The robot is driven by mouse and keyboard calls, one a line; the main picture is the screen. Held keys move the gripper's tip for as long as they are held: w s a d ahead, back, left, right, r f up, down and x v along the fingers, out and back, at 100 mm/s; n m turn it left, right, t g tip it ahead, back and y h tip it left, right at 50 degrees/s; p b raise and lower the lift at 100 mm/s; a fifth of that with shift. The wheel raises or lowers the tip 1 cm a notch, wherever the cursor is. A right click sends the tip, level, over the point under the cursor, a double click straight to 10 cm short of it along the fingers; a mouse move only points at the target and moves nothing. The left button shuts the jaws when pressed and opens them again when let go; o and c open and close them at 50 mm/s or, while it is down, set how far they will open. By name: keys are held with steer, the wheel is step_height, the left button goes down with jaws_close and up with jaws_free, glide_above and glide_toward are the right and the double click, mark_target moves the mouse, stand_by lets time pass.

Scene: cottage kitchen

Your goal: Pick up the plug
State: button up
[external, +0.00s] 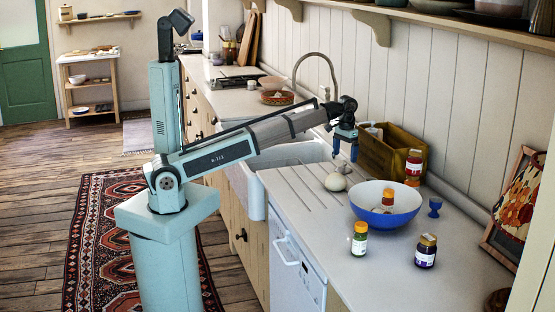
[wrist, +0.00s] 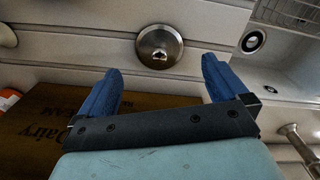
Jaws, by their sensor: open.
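The plug (wrist: 159,40) is a round, shiny metal disc with a raised centre. In the wrist view it lies on the pale grooved draining board (wrist: 75,45), just beyond my fingertips and between their lines. I cannot make it out in the external view, where my arm's end is in the way. My gripper (wrist: 161,68) has two blue fingers, spread apart with nothing between them. In the external view my gripper (external: 345,155) points down above the counter by the sink's near edge.
The sink (external: 285,153), tap (external: 318,60), garlic (external: 336,181) and blue-white bowl (external: 385,215) are near.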

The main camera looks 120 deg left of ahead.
mark_target(344, 164)
steer(key=shift+d+f, duration=0.1)
steer(key=shift+f, duration=2.5)
steer(key=c, duration=1.1)
